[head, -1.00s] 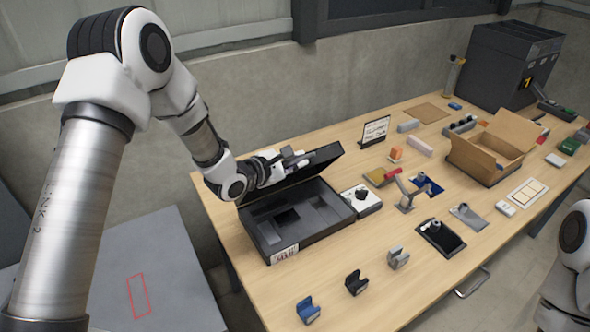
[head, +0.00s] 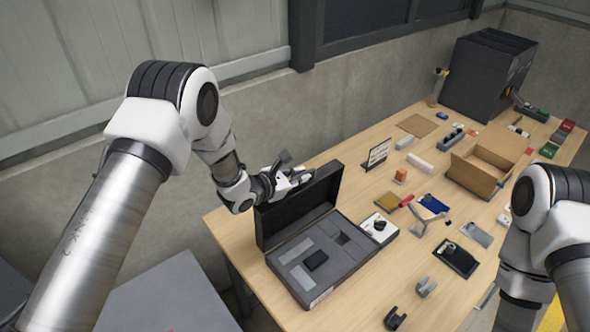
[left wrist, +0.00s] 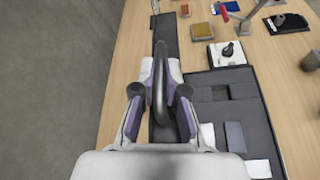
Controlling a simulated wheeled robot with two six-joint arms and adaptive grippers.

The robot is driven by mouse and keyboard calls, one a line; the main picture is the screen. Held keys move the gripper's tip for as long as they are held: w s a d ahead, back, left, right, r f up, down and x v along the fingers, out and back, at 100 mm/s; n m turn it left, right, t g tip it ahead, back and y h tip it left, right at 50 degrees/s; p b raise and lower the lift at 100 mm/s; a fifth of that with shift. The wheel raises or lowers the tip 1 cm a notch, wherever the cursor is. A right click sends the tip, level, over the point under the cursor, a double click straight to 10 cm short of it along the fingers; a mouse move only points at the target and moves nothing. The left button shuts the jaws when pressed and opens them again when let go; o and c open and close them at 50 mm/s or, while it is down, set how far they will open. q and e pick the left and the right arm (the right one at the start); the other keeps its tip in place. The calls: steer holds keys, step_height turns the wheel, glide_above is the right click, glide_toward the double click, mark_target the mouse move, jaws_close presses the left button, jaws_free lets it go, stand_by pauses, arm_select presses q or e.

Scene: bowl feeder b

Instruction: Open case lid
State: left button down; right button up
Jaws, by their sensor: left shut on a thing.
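The black case (head: 345,278) lies on the table with its lid (head: 298,206) raised, standing roughly upright at the back left edge. The grey insert with compartments shows inside, and it also shows in the left wrist view (left wrist: 233,108). My left gripper (head: 297,178) is at the top edge of the lid, shut on it. In the left wrist view the lid (left wrist: 165,35) is a dark strip running away beyond the fingers (left wrist: 160,95). The exact contact is partly hidden by the fingers. My right arm enters at the right of the head view; its gripper is out of frame.
A white box with a black part (head: 380,228) stands close to the right of the case. Wall and floor lie behind the lid.

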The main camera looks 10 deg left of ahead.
arm_select(q)
steer(key=shift+s+d+f, duration=0.1)
steer(key=shift+s+f, duration=0.2)
steer(key=shift+f, duration=0.05)
steer(key=c, duration=1.4)
jaws_free()
steer(key=shift+o, duration=1)
steer(key=shift+w, duration=0.3)
steer(key=shift+s+a+r, duration=0.25)
steer(key=shift+a, duration=0.05)
step_height(320, 180, up, 4)
glide_above(268, 208)
steer(key=shift+s+a, duration=0.1)
steer(key=shift+f, duration=0.1)
steer(key=shift+c, duration=0.3)
